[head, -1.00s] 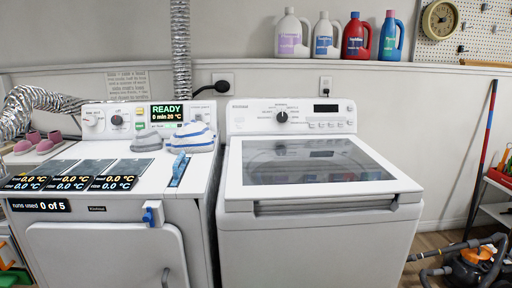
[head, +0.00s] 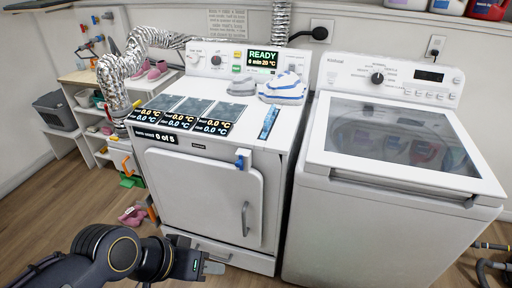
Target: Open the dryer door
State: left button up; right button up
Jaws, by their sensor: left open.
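The white dryer (head: 225,145) stands left of centre in the head view. Its front door (head: 195,195) is flush with the front and looks closed. A grey vertical handle (head: 245,218) sits near the door's right edge. A blue-and-white piece (head: 241,160) sits at the door's top right corner. My left gripper (head: 212,267) is open, low in front of the dryer, below and left of the handle, apart from it. My right gripper is not in view.
A white top-loading washer (head: 400,150) stands close on the dryer's right. Pink shoes (head: 132,214) lie on the floor at left. The wooden floor (head: 60,195) left of the dryer has free room.

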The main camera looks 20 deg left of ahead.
aim_at(207, 197)
jog(key=u, duration=1.25)
jog(key=i+j+u, duration=0.1)
jog(key=i+j, duration=0.25)
jog(key=j, duration=0.1)
